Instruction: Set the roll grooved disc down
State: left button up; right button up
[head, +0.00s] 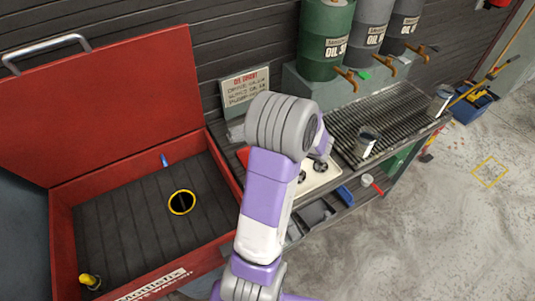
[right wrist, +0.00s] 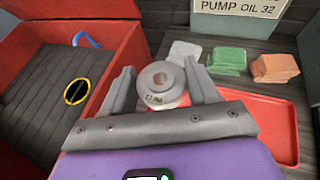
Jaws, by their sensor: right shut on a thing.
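The roll grooved disc (right wrist: 156,97) is a grey, round piece with a central hole and small markings on its face. It sits between the two fingers of my right gripper (right wrist: 162,84), which is shut on it. In the right wrist view a red tray (right wrist: 284,128) lies beyond and to the right of the gripper. Whether the disc touches any surface below cannot be told. In the head view my right arm hides the gripper and the disc. My left gripper is not in view.
An open red chest (head: 62,237) with a yellow-rimmed hole (head: 182,202) stands at the left. A green block (right wrist: 227,60) and an orange block (right wrist: 274,68) lie behind the tray. Oil drums (head: 325,40), a drain grate (head: 375,120) and a blue item (head: 345,195) are to the right.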

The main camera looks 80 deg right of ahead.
pick_arm(q)
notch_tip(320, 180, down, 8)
jog(key=b, duration=0.7)
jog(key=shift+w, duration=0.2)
pick_arm(e)
jog(key=f, duration=1.4)
jog(key=shift+w, duration=0.25)
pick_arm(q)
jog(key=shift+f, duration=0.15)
pick_arm(e)
jog(key=shift+f, duration=0.1)
jog(key=shift+f, duration=0.2)
jog(key=o, duration=1.3)
jog(key=shift+o, duration=0.2)
jog(key=shift+r, duration=0.15)
